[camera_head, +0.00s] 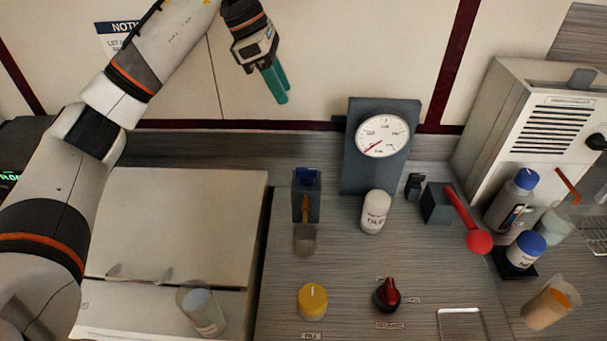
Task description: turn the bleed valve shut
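No part is clearly marked as the bleed valve; the small labels are hard to read. A dark round knob with a red pointer grip (387,294) sits on the grey bench with small labels around it. A yellow knob (312,301) with a white mark sits to its left, above a label. A white-faced gauge (383,135) on a dark panel stands behind, its red needle pointing lower left. My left gripper (276,83), with green fingers, is high at the back wall, away from the knobs and touching nothing. Its fingers overlap in view, so their gap is unclear. My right gripper is out of view.
A white bottle (375,212) stands before the gauge. Blue-capped bottles (525,251) and a white machine (533,120) are at right. A clear beaker (201,308) is at lower left.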

